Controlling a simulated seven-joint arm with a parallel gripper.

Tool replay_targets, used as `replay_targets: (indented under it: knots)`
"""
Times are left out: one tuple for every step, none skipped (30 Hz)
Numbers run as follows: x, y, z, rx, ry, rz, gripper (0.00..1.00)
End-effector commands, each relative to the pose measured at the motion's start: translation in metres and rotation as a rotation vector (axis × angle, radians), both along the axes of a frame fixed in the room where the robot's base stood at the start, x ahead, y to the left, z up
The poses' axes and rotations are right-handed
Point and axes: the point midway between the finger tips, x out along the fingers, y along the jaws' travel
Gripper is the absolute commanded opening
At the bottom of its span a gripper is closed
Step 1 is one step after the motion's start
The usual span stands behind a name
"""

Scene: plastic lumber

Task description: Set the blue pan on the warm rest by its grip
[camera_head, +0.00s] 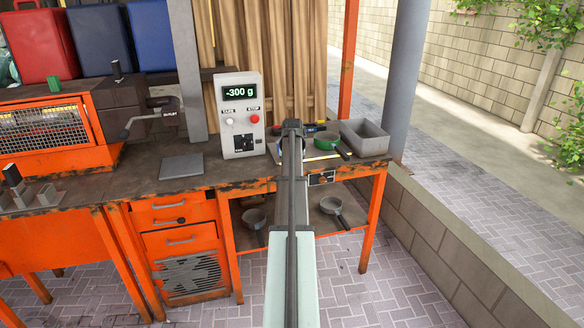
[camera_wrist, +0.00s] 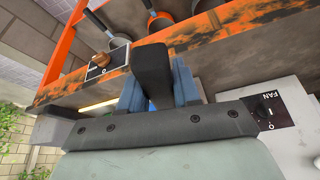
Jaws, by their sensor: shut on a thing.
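My gripper (camera_wrist: 157,92) is over the right part of the workbench, with its tip hidden behind my own arm in the head view. In the wrist view it is shut on a dark upright bar (camera_wrist: 153,72) that looks like a pan grip, with blue surfaces close on both sides. I cannot tell whether these blue surfaces are the pan or my fingers. No whole blue pan shows. I cannot surely pick out the warm rest. An orange heater (camera_head: 50,137) with a bright grille stands at the left of the bench.
A green pan (camera_head: 328,140) and a grey bin (camera_head: 365,138) stand right of my arm. A control box (camera_head: 240,112) reads -300 g; a flat grey plate (camera_head: 181,168) lies left of it. Grey pans (camera_head: 255,217) (camera_head: 332,205) are on the lower shelf.

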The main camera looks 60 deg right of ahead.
Motion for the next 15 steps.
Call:
replay_targets:
  knots:
    - [0.003, -0.006, 0.001, -0.003, -0.001, 0.000, 0.00]
    - [0.005, -0.008, 0.001, -0.003, -0.001, 0.000, 0.00]
    - [0.006, -0.010, 0.000, -0.003, -0.001, 0.000, 0.00]
    - [0.007, -0.012, 0.000, -0.003, -0.001, 0.000, 0.00]
    - [0.008, -0.014, 0.000, -0.003, -0.002, 0.000, 0.00]
    - [0.010, -0.017, 0.000, -0.003, -0.002, 0.000, 0.00]
    - [0.011, -0.019, 0.000, -0.003, -0.002, 0.000, 0.00]
    - [0.012, -0.021, 0.000, -0.003, -0.002, 0.000, 0.00]
    - [0.014, -0.024, 0.000, -0.003, -0.002, 0.000, 0.00]
    - [0.015, -0.025, -0.001, -0.003, -0.002, 0.000, 0.00]
    - [0.016, -0.027, -0.001, -0.003, -0.002, 0.000, 0.00]
    - [0.017, -0.030, -0.001, -0.003, -0.002, 0.000, 0.00]
    - [0.018, -0.032, -0.001, -0.003, -0.002, 0.000, 0.00]
    - [0.020, -0.034, -0.001, -0.003, -0.002, 0.000, 0.00]
    - [0.021, -0.037, -0.001, -0.003, -0.002, 0.000, 0.00]
